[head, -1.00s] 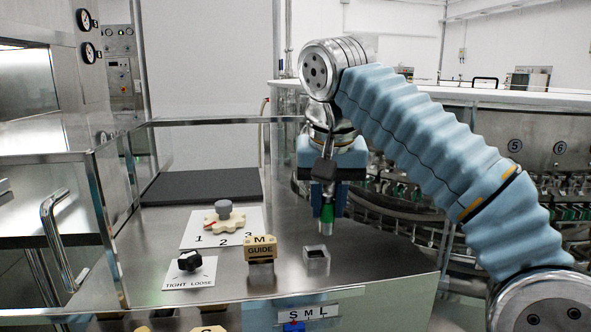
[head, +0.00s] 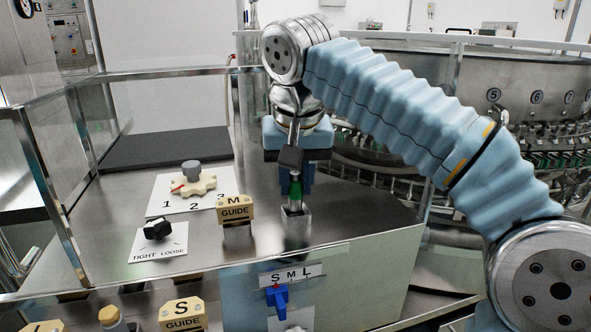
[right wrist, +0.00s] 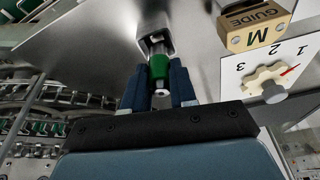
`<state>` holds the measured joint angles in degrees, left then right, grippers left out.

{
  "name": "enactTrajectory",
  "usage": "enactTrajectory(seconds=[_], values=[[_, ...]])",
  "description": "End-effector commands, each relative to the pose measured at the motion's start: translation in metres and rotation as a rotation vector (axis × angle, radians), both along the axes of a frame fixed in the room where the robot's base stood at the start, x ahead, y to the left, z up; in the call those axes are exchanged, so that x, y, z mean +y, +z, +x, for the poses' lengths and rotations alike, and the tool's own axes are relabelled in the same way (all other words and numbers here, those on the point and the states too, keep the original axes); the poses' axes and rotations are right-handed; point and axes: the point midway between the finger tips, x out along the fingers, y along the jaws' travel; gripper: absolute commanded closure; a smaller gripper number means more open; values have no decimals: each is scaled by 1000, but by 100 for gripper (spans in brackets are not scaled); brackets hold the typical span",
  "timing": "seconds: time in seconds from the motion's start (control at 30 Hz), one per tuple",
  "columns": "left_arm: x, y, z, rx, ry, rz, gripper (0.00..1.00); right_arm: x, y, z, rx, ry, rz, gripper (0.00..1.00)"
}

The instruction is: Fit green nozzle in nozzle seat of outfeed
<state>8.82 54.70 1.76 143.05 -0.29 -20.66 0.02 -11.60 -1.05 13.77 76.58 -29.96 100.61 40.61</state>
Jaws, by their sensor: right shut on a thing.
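The green nozzle (head: 296,187) has a green body and a metal lower end. My right gripper (head: 295,182) is shut on it and holds it upright, pointing down. The nozzle seat (head: 297,228) is a small square metal block on the steel deck, directly below the gripper. The nozzle's lower end is at the top opening of the seat; I cannot tell how deep it sits. In the right wrist view, the nozzle (right wrist: 160,68) is between the fingers of my right gripper (right wrist: 158,82), in line with the seat (right wrist: 155,40). My left gripper is not in view.
The guide block marked M (head: 236,209) stands just left of the seat. Further left are a cream dial (head: 194,184) and a black knob (head: 157,229). A blue lever (head: 278,297) is on the front panel. The bottle carousel (head: 380,160) is behind at right.

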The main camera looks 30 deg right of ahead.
Motion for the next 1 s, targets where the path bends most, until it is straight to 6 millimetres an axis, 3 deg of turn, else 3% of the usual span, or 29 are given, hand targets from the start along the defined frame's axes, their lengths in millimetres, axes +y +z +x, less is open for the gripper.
enactTrajectory(seconds=[0.2, 1.0], values=[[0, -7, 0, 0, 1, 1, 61, 0, -9, 0, 0, -1, 0, 100], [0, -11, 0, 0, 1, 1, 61, -1, -15, 1, -3, -3, -1, 100]])
